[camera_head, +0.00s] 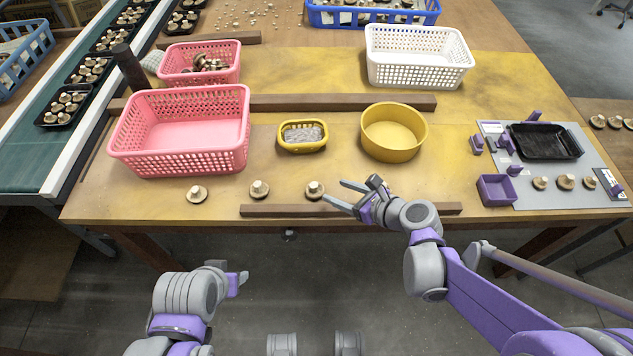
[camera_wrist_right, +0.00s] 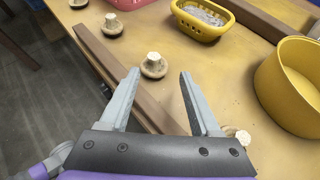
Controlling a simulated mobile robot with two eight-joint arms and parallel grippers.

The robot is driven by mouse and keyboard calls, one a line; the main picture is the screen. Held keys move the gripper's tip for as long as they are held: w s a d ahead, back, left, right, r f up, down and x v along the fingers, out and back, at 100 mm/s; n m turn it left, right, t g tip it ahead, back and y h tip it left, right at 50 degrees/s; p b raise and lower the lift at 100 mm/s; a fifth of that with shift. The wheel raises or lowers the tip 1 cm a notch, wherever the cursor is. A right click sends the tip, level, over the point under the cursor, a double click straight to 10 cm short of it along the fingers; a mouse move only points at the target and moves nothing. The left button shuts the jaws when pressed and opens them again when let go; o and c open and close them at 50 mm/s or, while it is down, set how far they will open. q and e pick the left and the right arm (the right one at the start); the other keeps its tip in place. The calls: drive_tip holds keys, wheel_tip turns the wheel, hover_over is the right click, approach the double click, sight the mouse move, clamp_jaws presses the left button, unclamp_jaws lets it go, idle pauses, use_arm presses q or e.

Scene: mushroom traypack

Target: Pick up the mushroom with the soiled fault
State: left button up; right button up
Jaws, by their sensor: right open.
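Several brown-capped mushrooms with pale stems stand in a row along the table's front: a left one (camera_head: 197,193), a middle one (camera_head: 259,189) and one (camera_head: 315,189) by my right gripper. My right gripper (camera_head: 334,190) is open and empty, its fingertips just right of that third mushroom. In the right wrist view that mushroom (camera_wrist_right: 154,66) shows just beyond the gap between the fingertips (camera_wrist_right: 159,73). Another mushroom (camera_wrist_right: 243,137) is partly hidden beside the right finger. I cannot tell which one is soiled. My left gripper (camera_head: 238,281) hangs in front of the table, its jaws unclear.
A wooden strip (camera_head: 285,210) runs along the front edge below the right gripper. Behind are a pink basket (camera_head: 180,160), a small yellow basket (camera_head: 302,147), a yellow bowl (camera_head: 394,152) and a white basket (camera_head: 420,76). A grey board (camera_head: 560,198) with a black tray lies right.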

sight(316, 186)
drive_tip(key=x, duration=0.6)
drive_tip(key=b+x, duration=0.1)
drive_tip(key=x, duration=0.2)
drive_tip(key=shift+s+a+r, duration=0.15)
drive_tip(key=shift+s+a, duration=0.2)
clamp_jaws()
